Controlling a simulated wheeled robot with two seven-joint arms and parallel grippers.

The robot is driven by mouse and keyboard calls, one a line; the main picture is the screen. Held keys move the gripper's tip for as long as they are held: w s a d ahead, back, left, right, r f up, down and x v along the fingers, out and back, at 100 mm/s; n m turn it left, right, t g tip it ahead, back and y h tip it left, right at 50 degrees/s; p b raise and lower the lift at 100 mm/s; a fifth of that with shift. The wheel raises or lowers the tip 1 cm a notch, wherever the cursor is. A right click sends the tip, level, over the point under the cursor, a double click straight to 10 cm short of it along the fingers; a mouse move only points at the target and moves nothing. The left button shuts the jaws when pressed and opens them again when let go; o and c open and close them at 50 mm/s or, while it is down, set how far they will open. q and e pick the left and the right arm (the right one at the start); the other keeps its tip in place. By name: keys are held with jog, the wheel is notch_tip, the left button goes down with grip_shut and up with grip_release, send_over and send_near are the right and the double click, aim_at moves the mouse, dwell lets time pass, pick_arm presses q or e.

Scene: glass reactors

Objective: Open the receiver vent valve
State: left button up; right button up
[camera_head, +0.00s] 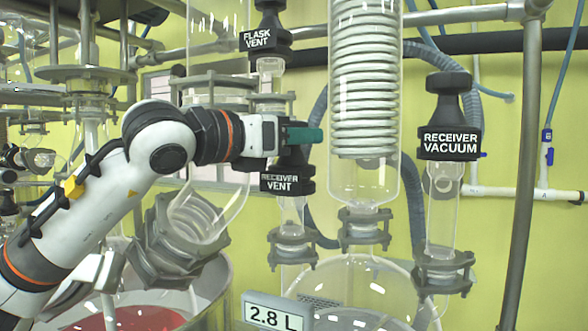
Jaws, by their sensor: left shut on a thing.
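The receiver vent valve (288,181) is a black fitting with a white "RECEIVER VENT" label, on a glass neck near the middle of the head view. My left gripper (303,135) comes in from the left at the top of this valve and is shut on its black knob. A teal fingertip shows in front; the knob is mostly hidden behind the gripper, so its turn position cannot be told. My right gripper is not in view.
The flask vent valve (262,40) stands just above my left gripper. A glass coil condenser (364,80) is close on the right, with the receiver vacuum valve (449,130) beyond it. A "2.8 L" display (277,314) is below. Metal poles and hoses surround the glassware.

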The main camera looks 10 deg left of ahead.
pick_arm(q)
jog(key=n+t+y+b, duration=0.1)
jog(key=y+b, duration=0.1)
jog(key=n+t+y+b, duration=0.1)
jog(key=n+y+b, duration=0.1)
jog(key=y+b, duration=0.1)
jog(key=n+t+y+b, duration=0.1)
jog(key=n+y+b, duration=0.1)
jog(key=shift+f+y+b, duration=0.25)
jog(key=shift+y+b, duration=0.05)
jog(key=shift+y, duration=0.1)
jog(key=n+y+b, duration=0.1)
jog(key=y, duration=0.1)
jog(key=n+y+b, duration=0.1)
jog(key=n+y, duration=0.1)
jog(key=y, duration=0.1)
jog(key=shift+r+n, duration=0.15)
jog(key=shift+n, duration=0.15)
jog(key=shift+a+n+y, duration=0.1)
jog(key=shift+n+y, duration=0.4)
jog(key=shift+y, duration=0.3)
jog(key=shift+r, duration=0.1)
jog(key=o, duration=0.7)
